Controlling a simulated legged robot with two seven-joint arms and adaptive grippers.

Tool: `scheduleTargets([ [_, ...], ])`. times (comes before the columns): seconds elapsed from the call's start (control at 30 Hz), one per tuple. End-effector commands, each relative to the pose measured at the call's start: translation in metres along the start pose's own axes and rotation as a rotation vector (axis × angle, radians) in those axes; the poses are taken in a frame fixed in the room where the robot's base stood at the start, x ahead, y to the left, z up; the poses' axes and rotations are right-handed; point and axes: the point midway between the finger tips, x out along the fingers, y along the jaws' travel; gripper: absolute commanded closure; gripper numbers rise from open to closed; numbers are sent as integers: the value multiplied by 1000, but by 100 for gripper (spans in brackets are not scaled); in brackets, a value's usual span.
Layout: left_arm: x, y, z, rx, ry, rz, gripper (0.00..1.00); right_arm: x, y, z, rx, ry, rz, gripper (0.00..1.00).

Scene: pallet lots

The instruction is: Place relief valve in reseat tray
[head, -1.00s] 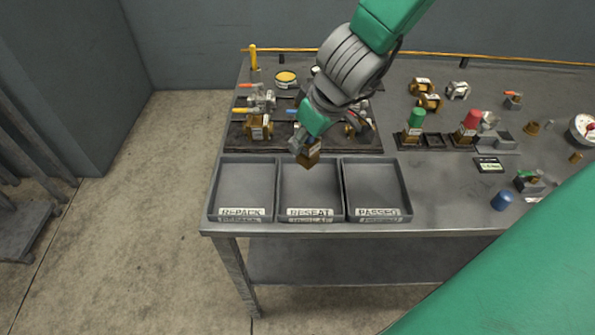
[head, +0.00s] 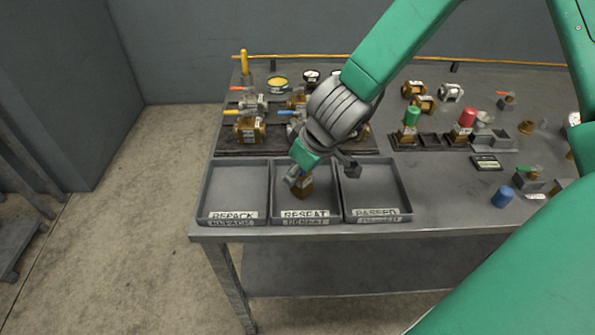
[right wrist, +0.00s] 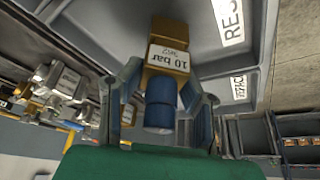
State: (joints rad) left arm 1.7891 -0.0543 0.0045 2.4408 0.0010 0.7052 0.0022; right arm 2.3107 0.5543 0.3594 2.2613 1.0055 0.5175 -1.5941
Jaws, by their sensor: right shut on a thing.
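My right gripper (head: 298,172) is shut on the relief valve (head: 305,187), a brass block that shows over the reseat tray (head: 326,200) in the head view. In the right wrist view the valve (right wrist: 170,50) has a blue cap and a white "10 bar" tag. The fingers (right wrist: 163,108) sit on either side of the blue cap. The tray is grey, and its "RESEAT" label faces the front. Whether the valve touches the tray floor I cannot tell. My left gripper is out of view.
The repack tray (head: 234,190) stands left of the reseat tray and the passed tray (head: 385,190) right of it; both look empty. Several valves crowd the dark rack behind the trays. A holder with a green-capped (head: 411,117) and a red-capped valve (head: 465,119) stands to the right.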

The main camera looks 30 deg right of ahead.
Motion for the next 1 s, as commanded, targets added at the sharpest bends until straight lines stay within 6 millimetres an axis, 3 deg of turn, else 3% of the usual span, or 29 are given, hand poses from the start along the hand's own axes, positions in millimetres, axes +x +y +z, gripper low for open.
scheduleTargets([
  [0.03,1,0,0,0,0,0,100,2,2,1,2,0,0,100],
  [0.07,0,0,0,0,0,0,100,2,2,2,3,-1,-1,59],
  [0.1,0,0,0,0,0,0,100,2,2,1,3,0,-1,49],
  [0.5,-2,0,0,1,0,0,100,-5,1,-1,2,1,0,49],
  [1.0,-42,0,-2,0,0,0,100,-103,2,-2,1,1,1,49],
])
